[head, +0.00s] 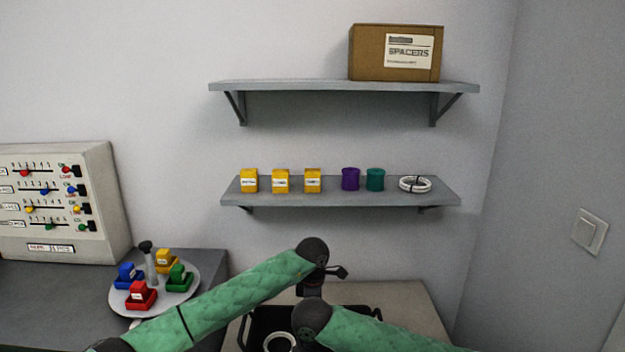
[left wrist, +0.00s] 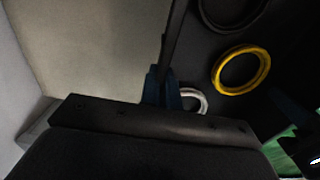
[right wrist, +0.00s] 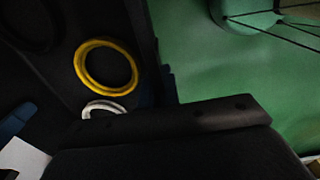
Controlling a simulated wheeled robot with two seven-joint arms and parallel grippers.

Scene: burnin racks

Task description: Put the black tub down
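The black tub (head: 257,318) is at the bottom of the head view, partly hidden behind my arms. Its dark wall (left wrist: 176,35) runs up from my left gripper (left wrist: 163,85), whose blue fingers close on it. My right gripper (right wrist: 160,88) has its blue fingers on the opposite wall (right wrist: 143,40). A yellow ring (left wrist: 241,69), a white ring (left wrist: 192,101) and a dark ring (left wrist: 232,10) lie inside the tub. The tub is over or on a beige surface (head: 415,308); I cannot tell whether it touches.
A dark bench (head: 55,300) at left holds a control panel (head: 60,190) and a round tray (head: 190,295) with coloured blocks. The lower shelf (head: 330,198) holds yellow boxes, two spools and a white coil. A spacers carton (head: 368,55) stands on the upper shelf (head: 300,87).

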